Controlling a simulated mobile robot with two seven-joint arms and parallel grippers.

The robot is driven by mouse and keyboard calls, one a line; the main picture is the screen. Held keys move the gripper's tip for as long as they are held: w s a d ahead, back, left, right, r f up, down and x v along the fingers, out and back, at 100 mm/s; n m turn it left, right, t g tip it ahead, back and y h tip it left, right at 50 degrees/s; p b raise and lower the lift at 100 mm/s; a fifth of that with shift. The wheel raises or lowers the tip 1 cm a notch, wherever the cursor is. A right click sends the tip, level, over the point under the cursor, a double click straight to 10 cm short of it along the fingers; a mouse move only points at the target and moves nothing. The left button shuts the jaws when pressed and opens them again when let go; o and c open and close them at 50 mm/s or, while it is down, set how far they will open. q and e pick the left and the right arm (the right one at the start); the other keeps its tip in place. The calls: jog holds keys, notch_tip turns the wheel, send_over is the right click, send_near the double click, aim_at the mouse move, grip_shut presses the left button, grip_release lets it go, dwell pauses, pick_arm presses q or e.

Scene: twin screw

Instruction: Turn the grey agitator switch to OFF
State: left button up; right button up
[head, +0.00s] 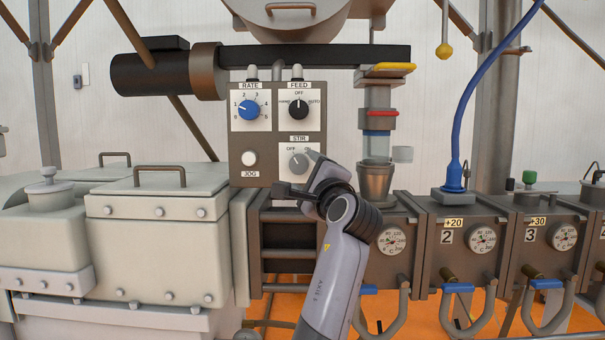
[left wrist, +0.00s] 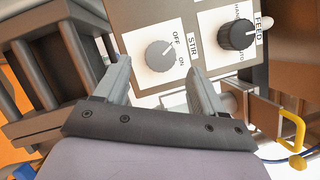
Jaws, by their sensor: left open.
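The grey agitator switch (head: 299,163) is a round knob on a white plate marked STIR, low on the brown control panel. In the left wrist view the same grey switch (left wrist: 160,55) shows whole, with OFF and ON printed beside it. I cannot tell surely which mark its pointer line faces. My left gripper (head: 297,178) is just in front of and below the switch and hides part of its plate in the head view. In the left wrist view the fingers of the left gripper (left wrist: 159,72) are spread apart and empty, with the knob framed between and beyond them. My right gripper is not in view.
Above the switch are the blue RATE knob (head: 248,110) and the black FEED knob (head: 299,109). The white JOG button (head: 249,158) is to its left. Barrel blocks with gauges (head: 391,241) stand to the right. A yellow handle (left wrist: 293,130) shows at the right in the wrist view.

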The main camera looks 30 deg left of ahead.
pick_arm(q)
jog(key=v, duration=0.3)
dwell(0.5)
notch_tip(320, 180, down, 25)
jog(key=w+d+t+h, duration=0.1)
jog(key=d+t+h, duration=0.15)
jog(key=h, duration=0.45)
jog(key=s+d+f+n+g+h, duration=0.1)
jog(key=s+d+f+h, duration=0.2)
jog(key=f, duration=0.5)
jog(key=s+d+f+n+h, duration=0.1)
jog(key=s+f+h, duration=0.1)
jog(key=s+f, duration=0.45)
jog(key=s+d+f+n+g+h, duration=0.1)
jog(key=s+d+f+n+h, duration=0.2)
jog(key=s+f, duration=0.4)
jog(key=s+d+f+n+g+h, duration=0.2)
jog(key=s+f+n, duration=0.3)
jog(key=s, duration=0.9)
notch_tip(320, 180, down, 3)
jog(key=shift+d+f+h+p, duration=0.1)
jog(key=shift+d+h+p, duration=0.35)
jog(key=shift+d, duration=0.3)
